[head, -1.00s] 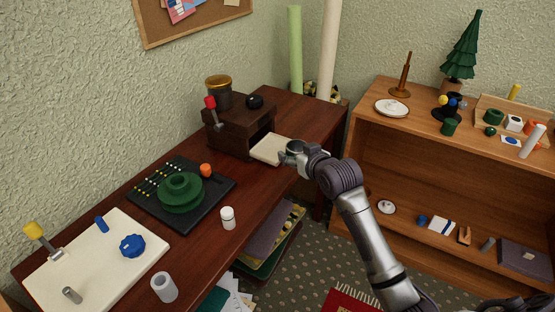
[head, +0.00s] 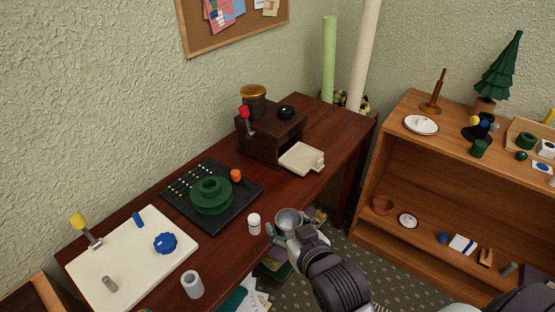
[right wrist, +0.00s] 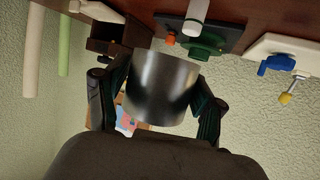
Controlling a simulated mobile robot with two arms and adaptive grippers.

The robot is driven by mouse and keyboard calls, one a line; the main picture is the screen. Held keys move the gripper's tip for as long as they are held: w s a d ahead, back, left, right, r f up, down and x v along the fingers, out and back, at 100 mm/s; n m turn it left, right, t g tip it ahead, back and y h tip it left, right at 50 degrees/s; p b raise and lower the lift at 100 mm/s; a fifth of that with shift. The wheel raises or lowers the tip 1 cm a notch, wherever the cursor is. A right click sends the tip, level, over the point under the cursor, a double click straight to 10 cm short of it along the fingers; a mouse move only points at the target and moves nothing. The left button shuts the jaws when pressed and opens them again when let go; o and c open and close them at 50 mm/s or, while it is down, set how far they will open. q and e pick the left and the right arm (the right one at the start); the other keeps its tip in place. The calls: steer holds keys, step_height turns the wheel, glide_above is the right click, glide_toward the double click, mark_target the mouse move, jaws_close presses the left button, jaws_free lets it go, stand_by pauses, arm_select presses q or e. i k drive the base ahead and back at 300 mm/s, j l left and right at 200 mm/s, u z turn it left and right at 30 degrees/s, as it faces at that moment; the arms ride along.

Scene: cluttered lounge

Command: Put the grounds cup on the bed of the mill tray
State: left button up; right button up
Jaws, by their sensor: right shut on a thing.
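The grounds cup (head: 289,219) is a grey metal cup, its open mouth showing in the head view. My right gripper (head: 287,231) is shut on it and holds it beyond the front edge of the desk. In the right wrist view the cup (right wrist: 160,88) sits between the two dark fingers. The mill (head: 262,137) is a dark wooden box with a red-knobbed lever and a jar on top. Its cream mill tray (head: 301,158) sticks out from the front; its top looks bare. The cup is apart from the tray, nearer to me. My left gripper is not in view.
A white-capped bottle (head: 254,224) stands close left of the cup. A black board (head: 232,217) with green discs and a cream board (head: 130,285) lie further left. A grey tube (head: 192,284) stands near the front edge. A shelf unit (head: 390,165) stands right, across a gap.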

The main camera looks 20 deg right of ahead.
mark_target(301, 158)
steer(key=l+u, duration=0.4)
steer(key=i+l+u, duration=0.1)
steer(key=u, duration=0.25)
steer(key=l+u, duration=0.4)
steer(key=l, duration=0.45)
steer(key=k+l+u, duration=0.15)
steer(key=l, duration=0.7)
steer(key=k+l+u, duration=0.1)
steer(key=l, duration=0.3)
steer(key=k+l+u, duration=0.1)
steer(key=l, duration=0.35)
steer(key=k+l, duration=0.2)
steer(key=l, duration=0.2)
